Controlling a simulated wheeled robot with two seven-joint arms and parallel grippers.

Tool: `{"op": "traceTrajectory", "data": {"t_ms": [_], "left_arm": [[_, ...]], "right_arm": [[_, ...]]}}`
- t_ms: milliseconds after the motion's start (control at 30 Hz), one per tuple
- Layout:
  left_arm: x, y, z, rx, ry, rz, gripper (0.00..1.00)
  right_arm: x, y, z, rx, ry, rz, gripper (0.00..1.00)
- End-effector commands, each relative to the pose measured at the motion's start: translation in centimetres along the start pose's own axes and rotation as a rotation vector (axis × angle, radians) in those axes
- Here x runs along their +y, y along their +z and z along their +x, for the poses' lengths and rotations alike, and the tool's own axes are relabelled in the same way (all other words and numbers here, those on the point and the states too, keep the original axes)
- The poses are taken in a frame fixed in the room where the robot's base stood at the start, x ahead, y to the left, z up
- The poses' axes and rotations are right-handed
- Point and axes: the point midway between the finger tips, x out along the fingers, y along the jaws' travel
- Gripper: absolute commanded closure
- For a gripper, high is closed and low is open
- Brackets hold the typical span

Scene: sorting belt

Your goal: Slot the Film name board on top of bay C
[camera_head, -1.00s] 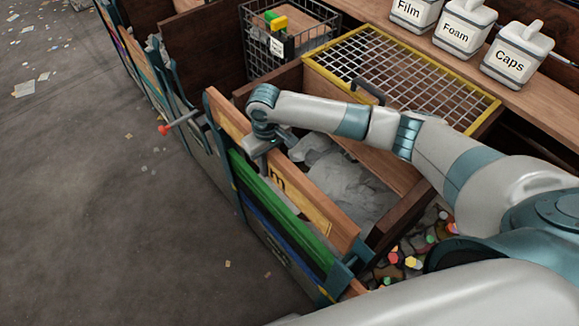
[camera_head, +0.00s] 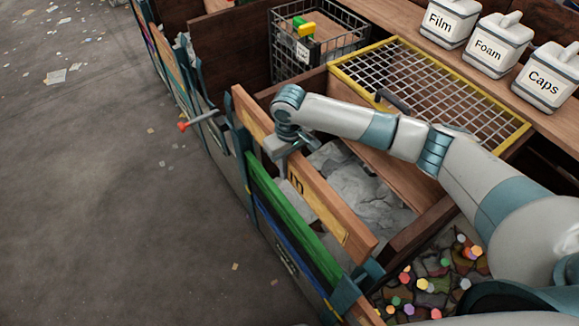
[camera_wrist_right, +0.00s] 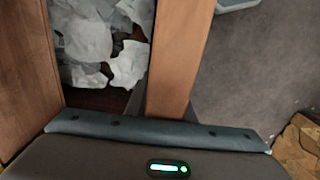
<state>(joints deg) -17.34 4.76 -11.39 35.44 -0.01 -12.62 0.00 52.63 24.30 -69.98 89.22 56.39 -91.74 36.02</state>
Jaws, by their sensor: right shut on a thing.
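The wooden name board (camera_head: 345,232) stands on edge, long and narrow, above the front of a bay holding crumpled pale sheets (camera_head: 370,190). A yellow label with dark lettering shows on its outer face; my gripper covers part of it, and only an "m" can be made out. My right gripper (camera_head: 284,158) is shut on the board's top edge. In the right wrist view the board (camera_wrist_right: 181,60) runs away from the gripper (camera_wrist_right: 160,108). A green front plank (camera_head: 290,215) lies below the board, with a narrow gap between them. No bay letter is readable. My left gripper is out of view.
A yellow-framed mesh lid (camera_head: 430,92) and a wire basket (camera_head: 317,45) stand behind the bay. Bins labelled Film (camera_head: 445,22), Foam (camera_head: 497,46) and Caps (camera_head: 547,76) sit on the shelf. A red-tipped lever (camera_head: 198,120) juts out at left.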

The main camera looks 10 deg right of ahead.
Motion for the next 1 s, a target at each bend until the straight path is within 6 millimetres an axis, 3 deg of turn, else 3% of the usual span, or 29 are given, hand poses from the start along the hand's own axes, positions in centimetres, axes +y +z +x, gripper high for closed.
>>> {"op": "traceTrajectory", "data": {"t_ms": [200, 1000], "left_arm": [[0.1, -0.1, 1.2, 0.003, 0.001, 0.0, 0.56], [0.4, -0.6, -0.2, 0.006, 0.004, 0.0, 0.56]], "right_arm": [[0.0, -0.1, 0.8, 0.004, 0.0, 0.0, 1.0], [0.0, -0.1, 0.6, 0.004, 0.0, -0.001, 1.0]]}}
